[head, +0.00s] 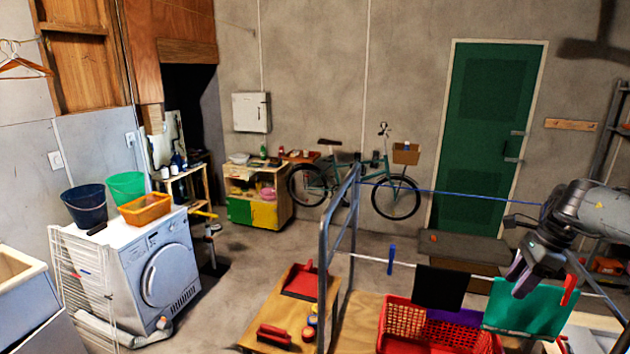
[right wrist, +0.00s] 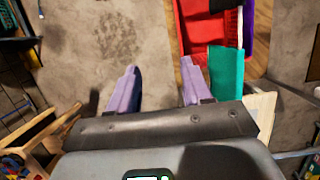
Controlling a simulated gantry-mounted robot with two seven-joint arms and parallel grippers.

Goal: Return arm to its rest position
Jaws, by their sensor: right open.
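My right gripper (head: 517,277) comes in from the right in the head view, above and in front of the teal cloth. In the right wrist view its two purple fingers (right wrist: 158,88) stand wide apart, with nothing between them but concrete floor below. The teal cloth (head: 530,308) hangs on the line, with a red clothespin (head: 569,290) at its right edge. It also shows beside the right finger in the wrist view (right wrist: 226,75). A black cloth (head: 440,289) hangs to its left, and a blue clothespin (head: 391,260) is on the line farther left. My left gripper does not show.
A red basket (head: 405,322) stands below the line, with purple cloth (head: 455,318) by it. A grey metal frame (head: 325,265) holds the line's left end. A washing machine (head: 165,265) stands at left. Floor between the machine and the frame is mostly clear.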

